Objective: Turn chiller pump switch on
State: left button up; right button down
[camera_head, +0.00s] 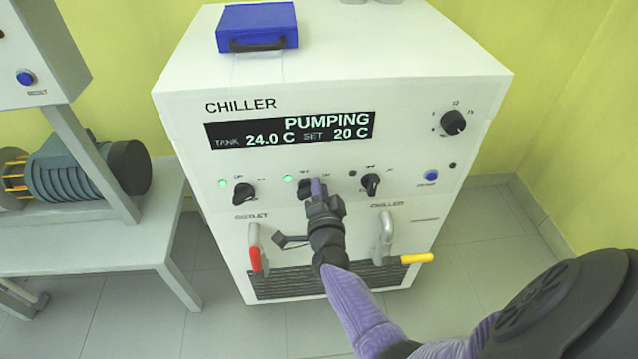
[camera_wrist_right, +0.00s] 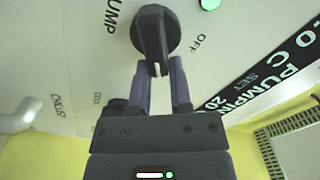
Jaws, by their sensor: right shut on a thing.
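The white chiller (camera_head: 420,85) stands in front of me, its display (camera_head: 290,131) reading PUMPING, TANK 24.0 C, SET 20 C. The pump switch (camera_head: 306,188) is the middle black knob in the row. In the right wrist view the knob (camera_wrist_right: 154,30) sits near the words PUMP and OFF, with a lit green lamp (camera_wrist_right: 209,4) close by. My right gripper (camera_head: 318,188) is at this knob and partly hides it in the head view. Its fingers (camera_wrist_right: 162,72) are shut on the knob's handle. My left gripper is not in view.
Other black knobs sit left (camera_head: 243,193), right (camera_head: 370,184) and upper right (camera_head: 453,122). Below are a red-handled valve (camera_head: 256,258) and a yellow-handled valve (camera_head: 416,259). A blue case (camera_head: 257,26) lies on top. A bench with a motor (camera_head: 80,176) stands left.

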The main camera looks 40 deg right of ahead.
jog(key=shift+s+a+f+m, duration=0.1)
jog(key=shift+a+f+m, duration=0.15)
jog(key=shift+f, duration=0.2)
jog(key=c, duration=0.6)
grip_release()
jog(key=shift+o, duration=0.3)
jog(key=shift+r, duration=0.2)
jog(key=p+v, duration=0.3)
jog(key=v, duration=0.6)
jog(key=shift+s, duration=0.35)
jog(key=shift+a, duration=0.15)
